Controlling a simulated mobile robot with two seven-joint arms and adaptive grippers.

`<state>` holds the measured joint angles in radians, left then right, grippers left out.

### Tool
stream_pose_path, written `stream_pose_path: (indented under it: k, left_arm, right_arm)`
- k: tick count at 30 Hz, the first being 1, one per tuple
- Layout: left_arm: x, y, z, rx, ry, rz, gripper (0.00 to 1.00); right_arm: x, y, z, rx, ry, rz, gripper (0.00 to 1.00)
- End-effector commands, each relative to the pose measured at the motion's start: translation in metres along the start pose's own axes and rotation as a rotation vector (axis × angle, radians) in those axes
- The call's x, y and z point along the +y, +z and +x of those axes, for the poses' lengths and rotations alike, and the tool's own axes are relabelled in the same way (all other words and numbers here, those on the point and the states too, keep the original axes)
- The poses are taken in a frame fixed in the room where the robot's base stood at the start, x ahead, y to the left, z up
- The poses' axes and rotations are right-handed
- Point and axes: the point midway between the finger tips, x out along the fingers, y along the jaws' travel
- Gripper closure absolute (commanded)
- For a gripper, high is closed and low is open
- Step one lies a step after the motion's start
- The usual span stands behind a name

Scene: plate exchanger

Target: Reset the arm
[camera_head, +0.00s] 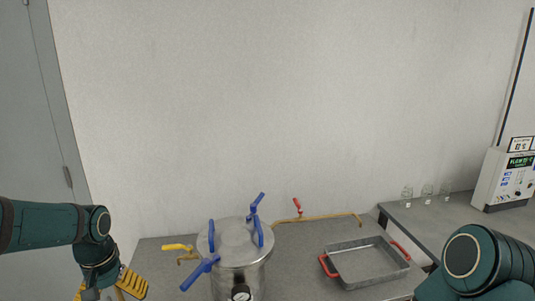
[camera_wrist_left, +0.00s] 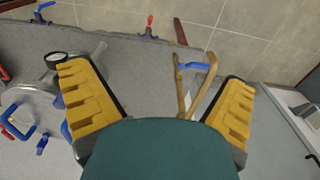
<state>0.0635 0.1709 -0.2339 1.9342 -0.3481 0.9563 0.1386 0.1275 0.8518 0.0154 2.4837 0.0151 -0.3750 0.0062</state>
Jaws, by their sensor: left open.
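My left gripper (camera_head: 110,292) hangs at the lower left of the head view, left of the steel pot, partly cut off by the bottom edge. In the left wrist view its two yellow fingers (camera_wrist_left: 157,78) stand wide apart with nothing held between them. My right arm (camera_head: 480,262) comes in at the lower right; its gripper is out of the picture.
A steel pot (camera_head: 236,246) with blue clamp handles and a gauge stands on the counter. A grey tray (camera_head: 367,263) with red handles lies to its right. Glassware (camera_head: 427,191) and a white instrument (camera_head: 506,178) are at right.

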Motion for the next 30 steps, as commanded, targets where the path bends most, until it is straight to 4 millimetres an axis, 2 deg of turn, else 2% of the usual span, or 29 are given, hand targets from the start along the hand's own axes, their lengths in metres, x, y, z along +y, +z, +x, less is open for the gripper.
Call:
stream_pose_path:
  k: [1, 5, 8, 12, 16, 18, 22, 25, 30]
  left_arm:
    - [0.019, 0.002, 0.028, -0.014, 0.022, 0.031, 0.0]
    - [0.059, 0.003, 0.08, 0.003, 0.086, 0.078, 0.0]
    - [0.094, 0.013, 0.126, 0.015, 0.143, 0.107, 0.0]
    - [0.145, 0.045, 0.193, 0.029, 0.231, 0.126, 0.0]
    - [0.183, 0.087, 0.244, 0.046, 0.298, 0.118, 0.0]
    - [0.197, 0.108, 0.264, 0.055, 0.32, 0.108, 0.0]
    - [0.212, 0.139, 0.285, 0.07, 0.343, 0.09, 0.0]
    - [0.217, 0.152, 0.292, 0.081, 0.349, 0.08, 0.0]
    - [0.219, 0.156, 0.294, 0.09, 0.351, 0.075, 0.0]
  right_arm:
    - [0.0, 0.0, 0.001, 0.0, 0.0, 0.0, 0.44]
    - [0.001, 0.001, 0.003, -0.001, -0.001, -0.001, 0.44]
    - [0.002, 0.001, 0.005, -0.002, -0.001, -0.002, 0.44]
    - [0.003, 0.003, 0.007, -0.006, -0.001, -0.003, 0.44]
    - [0.004, 0.004, 0.01, -0.009, -0.001, -0.003, 0.44]
    - [0.004, 0.005, 0.011, -0.009, -0.001, -0.003, 0.44]
    - [0.004, 0.005, 0.012, -0.011, -0.001, -0.004, 0.44]
    - [0.004, 0.006, 0.012, -0.012, -0.002, -0.004, 0.44]
    - [0.004, 0.006, 0.012, -0.012, -0.002, -0.004, 0.44]
